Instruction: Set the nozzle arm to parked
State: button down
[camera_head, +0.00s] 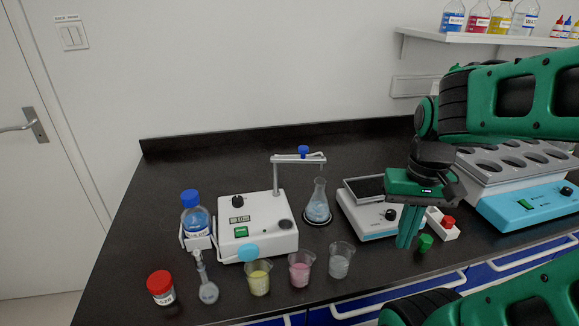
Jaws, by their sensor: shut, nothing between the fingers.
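The white distiller unit (262,212) stands left of centre on the black bench, with a small display, a green switch and dark knobs. A post rises from its right rear side and bears the grey nozzle arm (290,160). The nozzle arm reaches level to the right, with a blue knob (303,151) on top. Its free end is above the conical flask (318,203) of clear bluish liquid. My gripper (407,242) is to the right of the flask, pointing down in front of a white balance-like device (371,218). It is shut and empty, apart from the nozzle arm.
Three beakers (300,270), a small flask (208,292) and a red-lidded jar (161,288) stand along the front. A blue-capped bottle (195,218) is at left. The rear bench is clear.

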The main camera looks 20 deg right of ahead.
aim_at(303, 158)
jog(key=z, duration=0.3)
jog(key=k, duration=1.7)
jog(key=u, duration=0.5)
jog(key=i, duration=1)
jog(key=z, duration=0.05)
